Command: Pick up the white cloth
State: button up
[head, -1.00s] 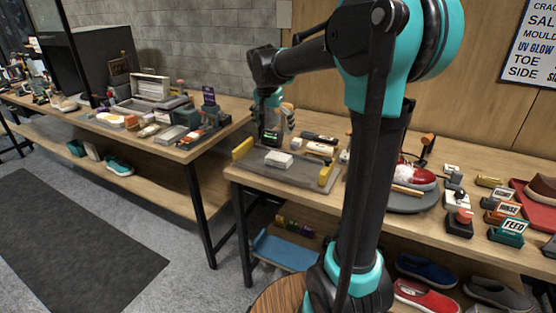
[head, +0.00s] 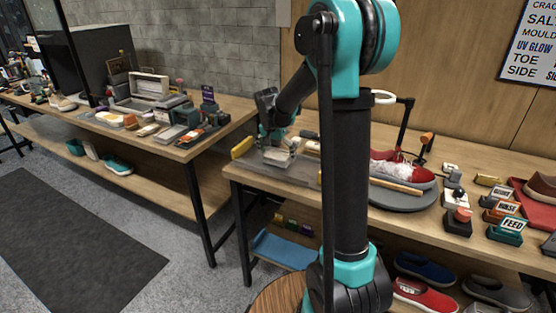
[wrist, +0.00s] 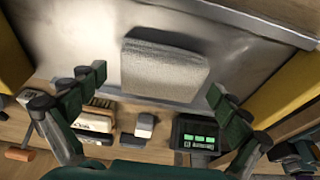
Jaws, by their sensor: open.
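The white cloth (wrist: 163,68) is a small folded, greyish-white block lying on a grey metal tray (wrist: 240,58) in the wrist view. In the head view the cloth (head: 277,157) is partly covered by my gripper. My gripper (wrist: 156,84) is open, with one dark green finger to the left of the cloth and one to the right, near its lower edge. The fingers stand apart from the cloth and hold nothing. In the head view my gripper (head: 275,145) is low over the tray at the table's left end.
Yellow blocks (head: 242,147) stand at the tray's sides. A dark device with green lights (wrist: 196,136) and several small brushes or blocks lie beside the tray. A red-and-white shoe (head: 402,172) rests on a round grey stand to the right.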

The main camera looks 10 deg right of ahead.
jog(key=shift+w+f, duration=0.1)
jog(key=shift+f, duration=0.3)
jog(key=c, duration=1.1)
